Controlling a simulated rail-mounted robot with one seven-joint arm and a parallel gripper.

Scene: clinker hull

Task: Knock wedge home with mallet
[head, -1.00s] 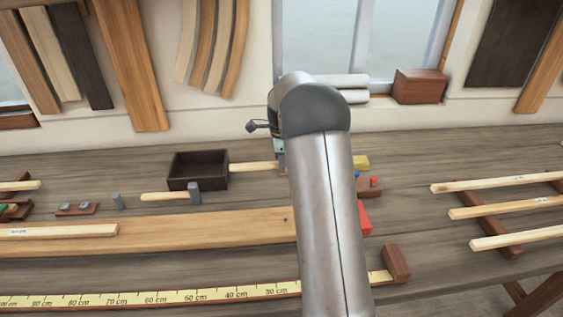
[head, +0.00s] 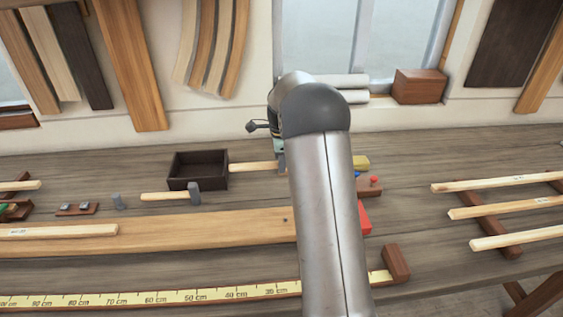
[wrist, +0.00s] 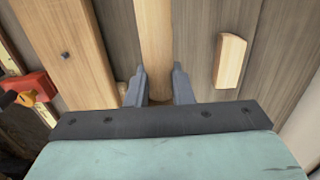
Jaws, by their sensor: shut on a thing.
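My gripper (wrist: 158,80) is shut on a round pale wooden handle (wrist: 155,40), with one grey finger on each side. The handle also shows in the head view (head: 252,167), lying level just above or on the bench and pointing left. No mallet head shows on it, so I cannot tell for sure that it is the mallet. A pale wooden piece with a slanted end (wrist: 230,60) lies right of the handle in the wrist view; it may be the wedge.
A hammer with a grey head (head: 194,194) lies in front of a dark open box (head: 198,170). A long plank (head: 190,231) and a yellow measuring strip (head: 130,298) run along the bench. A red clamp-like part (head: 365,218) is right of my arm. Battens (head: 510,205) rest farther right.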

